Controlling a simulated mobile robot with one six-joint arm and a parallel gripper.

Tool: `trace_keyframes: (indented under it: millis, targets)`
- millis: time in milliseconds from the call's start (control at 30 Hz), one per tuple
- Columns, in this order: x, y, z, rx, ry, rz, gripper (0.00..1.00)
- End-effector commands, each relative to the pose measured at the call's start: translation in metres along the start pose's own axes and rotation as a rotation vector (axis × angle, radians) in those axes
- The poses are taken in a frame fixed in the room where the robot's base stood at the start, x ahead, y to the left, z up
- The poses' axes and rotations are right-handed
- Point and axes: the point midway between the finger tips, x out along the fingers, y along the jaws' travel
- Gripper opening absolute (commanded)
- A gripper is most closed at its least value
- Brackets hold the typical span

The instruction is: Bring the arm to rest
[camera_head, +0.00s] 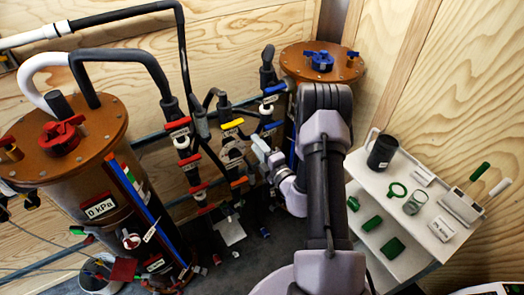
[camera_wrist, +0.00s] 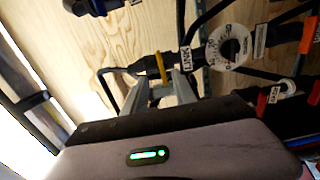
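My arm (camera_head: 325,185) rises from the bottom of the head view, bends over at the top and folds back down to the wrist. My gripper (camera_head: 261,150) points left toward the pipework, left of the arm. In the wrist view its two grey fingers (camera_wrist: 161,84) stand apart, and I see nothing held between them. A yellow valve handle (camera_wrist: 160,67) shows just beyond the fingertips; I cannot tell the exact gap. A round white dial (camera_wrist: 228,46) and a label reading LINK are beyond and to the right.
A brown tank with a red valve (camera_head: 61,137) stands at left, and one with a blue valve (camera_head: 320,61) at the back. Pipes with red and yellow handles (camera_head: 232,124) lie between them. A white shelf (camera_head: 372,181) with a dark mug (camera_head: 382,152) and green parts stands close right.

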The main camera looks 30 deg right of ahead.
Motion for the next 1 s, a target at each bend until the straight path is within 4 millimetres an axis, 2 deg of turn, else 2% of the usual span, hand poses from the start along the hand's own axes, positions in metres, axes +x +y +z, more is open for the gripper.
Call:
trace_keyframes:
  millis: [100,233,667,733,767,867,933,967,1000]
  targets:
    - [-0.024,-0.001,0.001,0.001,-0.002,-0.001,0.33]
    - [-0.035,0.0,0.0,0.0,0.0,0.0,0.33]
    - [-0.037,0.0,-0.001,-0.001,0.002,0.001,0.33]
    - [-0.033,0.007,-0.009,-0.024,0.036,0.01,0.33]
    - [-0.029,0.013,-0.018,-0.048,0.072,0.02,0.33]
    - [-0.017,0.054,-0.081,-0.22,0.31,0.089,0.33]
    - [-0.025,0.088,-0.147,-0.42,0.547,0.17,0.33]
    - [-0.035,0.1,-0.176,-0.518,0.653,0.211,0.33]
    - [-0.053,0.112,-0.213,-0.661,0.795,0.274,0.33]
